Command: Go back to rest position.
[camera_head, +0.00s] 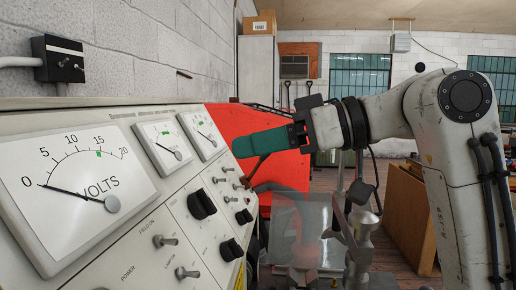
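My gripper (243,150) is at the end of my white arm, which reaches in from the right. It points left toward the test bench panel (135,220) and is raised in front of a red surface. A flat teal piece extends left from its dark mount, and a thin dark piece shows below it. I cannot tell how far apart the fingers are, and no held object is clearly seen. The panel carries a large volt meter (75,190), two smaller meters (165,145), black knobs (201,204) and several toggle switches.
A black box (58,58) with a cable is on the wall at left. A clear guard (300,230) and metal stand (362,240) are below my arm. A brown wooden panel (408,215) stands at right. A cabinet (257,70) with a cardboard box (260,22) is behind.

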